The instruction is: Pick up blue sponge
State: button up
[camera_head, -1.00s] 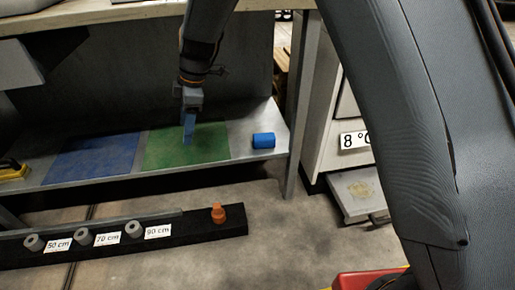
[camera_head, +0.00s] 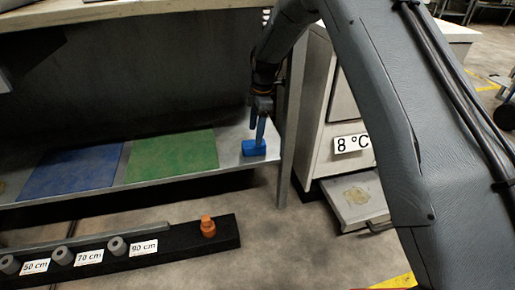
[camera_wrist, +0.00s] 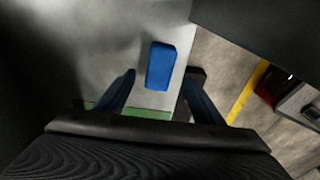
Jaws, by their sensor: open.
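The blue sponge (camera_head: 252,148) is a small block lying on the grey metal shelf (camera_head: 232,160), right of the green mat. My gripper (camera_head: 257,131) is just above and beside it, fingers pointing down. In the wrist view the sponge (camera_wrist: 160,66) lies ahead of the fingertips, roughly between their lines. My gripper (camera_wrist: 158,90) is open there, one finger on each side, with nothing held. I cannot tell whether a finger touches the sponge.
A green mat (camera_head: 172,158) and a blue mat (camera_head: 72,172) lie on the shelf to the left. A shelf post (camera_head: 291,120) and a white cabinet (camera_head: 325,110) stand close on the right. A black rail (camera_head: 190,242) with grey cylinders and an orange piece is below.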

aim_at(254, 144)
jog(key=shift+s+a+f+b, duration=0.1)
jog(key=shift+a+f+b, duration=0.15)
jog(key=shift+f+b, duration=1.05)
jog(key=shift+a+f+b, duration=0.2)
jog(key=shift+f+b, duration=0.15)
jog(key=shift+f, duration=1.75)
jog(key=shift+f, duration=0.25)
jog(key=c, duration=1.1)
jog(key=shift+c, duration=0.2)
